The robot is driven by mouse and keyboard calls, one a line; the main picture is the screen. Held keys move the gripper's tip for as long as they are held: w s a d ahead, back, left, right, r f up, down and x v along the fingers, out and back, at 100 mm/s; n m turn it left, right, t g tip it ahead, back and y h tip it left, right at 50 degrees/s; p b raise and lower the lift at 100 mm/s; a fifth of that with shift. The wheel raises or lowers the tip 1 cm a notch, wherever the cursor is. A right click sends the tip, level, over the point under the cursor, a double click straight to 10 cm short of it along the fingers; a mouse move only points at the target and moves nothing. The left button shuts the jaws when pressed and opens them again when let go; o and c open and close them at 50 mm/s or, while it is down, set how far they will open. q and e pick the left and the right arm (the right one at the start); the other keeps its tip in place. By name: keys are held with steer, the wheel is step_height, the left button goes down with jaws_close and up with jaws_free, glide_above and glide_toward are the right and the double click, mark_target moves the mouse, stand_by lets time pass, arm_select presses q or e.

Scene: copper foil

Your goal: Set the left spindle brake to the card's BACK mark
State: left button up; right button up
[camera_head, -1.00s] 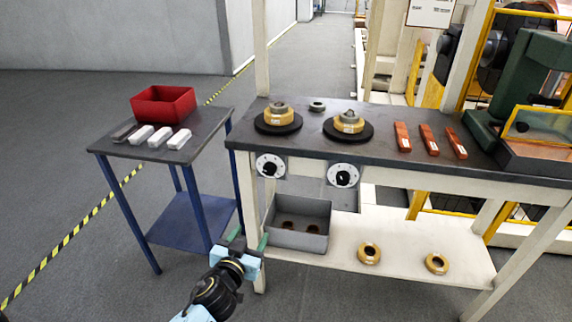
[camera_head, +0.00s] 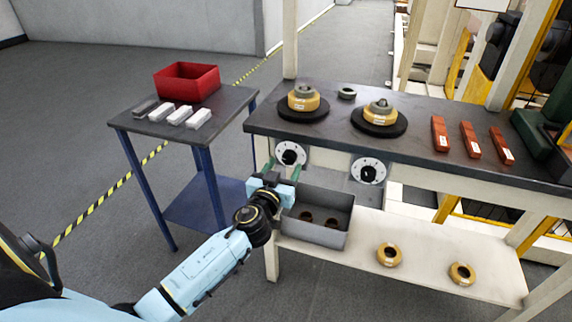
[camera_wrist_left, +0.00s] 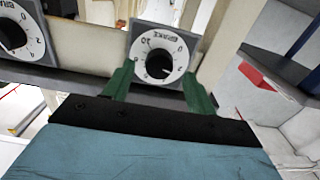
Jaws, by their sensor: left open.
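The left brake dial (camera_head: 290,155) is a white round plate with a black knob on the bench's front edge, below the left spindle (camera_head: 303,101). My left gripper (camera_head: 282,166) is open and empty, its green fingers just in front of and below this dial. In the left wrist view the dial (camera_wrist_left: 160,56) shows upside down between the open fingers (camera_wrist_left: 160,90), with marks around its rim; the knob is not gripped. The right dial (camera_head: 368,171) sits beside it. A white card (camera_head: 484,4) is cut off at the top edge; its text cannot be read.
A grey bin (camera_head: 318,215) stands on the lower shelf (camera_head: 350,262) close beside my left wrist. The side table (camera_head: 228,104) with a red box (camera_head: 187,82) and several bars is at left. Orange bars (camera_head: 470,140) lie on the bench (camera_head: 415,150).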

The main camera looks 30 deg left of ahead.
mark_target(289, 158)
arm_select(q)
steer(key=shift+x, duration=1.1)
arm_select(e)
steer(key=shift+w+a+r, duration=0.15)
steer(key=shift+a+r, duration=0.05)
steer(key=shift+r, duration=0.1)
arm_select(q)
steer(key=c, duration=1)
arm_select(e)
steer(key=shift+s+f, duration=0.1)
steer(key=shift+s, duration=0.15)
